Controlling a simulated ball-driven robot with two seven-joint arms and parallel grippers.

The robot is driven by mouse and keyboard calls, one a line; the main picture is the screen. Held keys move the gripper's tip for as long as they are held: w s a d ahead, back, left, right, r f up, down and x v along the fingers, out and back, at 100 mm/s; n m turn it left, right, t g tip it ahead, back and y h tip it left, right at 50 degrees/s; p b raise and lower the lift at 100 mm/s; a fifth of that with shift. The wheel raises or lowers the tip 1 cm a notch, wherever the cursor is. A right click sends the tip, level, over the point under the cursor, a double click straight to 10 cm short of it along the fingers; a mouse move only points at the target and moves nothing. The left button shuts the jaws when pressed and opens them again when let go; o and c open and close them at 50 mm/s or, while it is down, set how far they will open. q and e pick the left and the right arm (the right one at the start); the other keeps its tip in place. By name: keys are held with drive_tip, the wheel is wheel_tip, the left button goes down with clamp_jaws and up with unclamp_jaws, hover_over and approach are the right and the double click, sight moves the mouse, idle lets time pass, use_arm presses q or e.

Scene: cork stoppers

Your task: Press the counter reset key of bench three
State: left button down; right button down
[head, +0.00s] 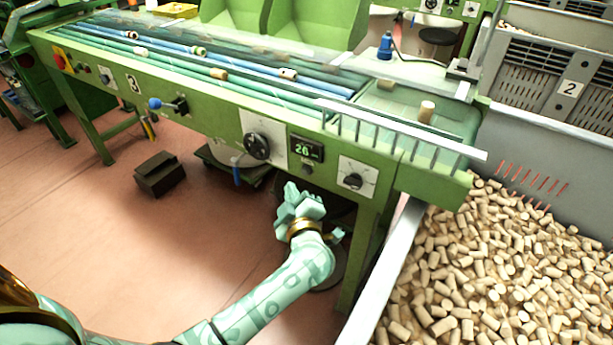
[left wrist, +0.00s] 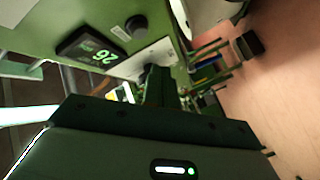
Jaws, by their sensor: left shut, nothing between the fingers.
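Bench three (head: 215,105) is a green sorting bench with a "3" on its front panel. Its counter display (head: 306,149) has lit green digits and also shows, turned over, in the left wrist view (left wrist: 91,52), where it seems to read 26. A small dark round key (head: 307,169) sits just below the display; it shows in the left wrist view (left wrist: 137,27) too. My left gripper (head: 290,190) is shut and empty, below and in front of the panel, apart from the key. Its dark fingers (left wrist: 161,85) show in the left wrist view. My right gripper is out of view.
A blue-handled lever (head: 168,104) sticks out further left. A bin of corks (head: 490,270) fills the right. A dark box (head: 159,173) stands on the floor.

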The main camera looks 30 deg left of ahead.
sight(305, 171)
use_arm(q)
drive_tip(key=w, duration=0.3)
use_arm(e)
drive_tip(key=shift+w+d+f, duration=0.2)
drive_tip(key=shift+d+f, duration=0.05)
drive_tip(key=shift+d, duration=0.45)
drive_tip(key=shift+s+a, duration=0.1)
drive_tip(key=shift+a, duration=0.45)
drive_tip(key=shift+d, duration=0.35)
use_arm(q)
drive_tip(key=shift+w, duration=0.1)
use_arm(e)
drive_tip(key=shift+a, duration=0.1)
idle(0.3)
use_arm(q)
drive_tip(key=shift+w, duration=0.35)
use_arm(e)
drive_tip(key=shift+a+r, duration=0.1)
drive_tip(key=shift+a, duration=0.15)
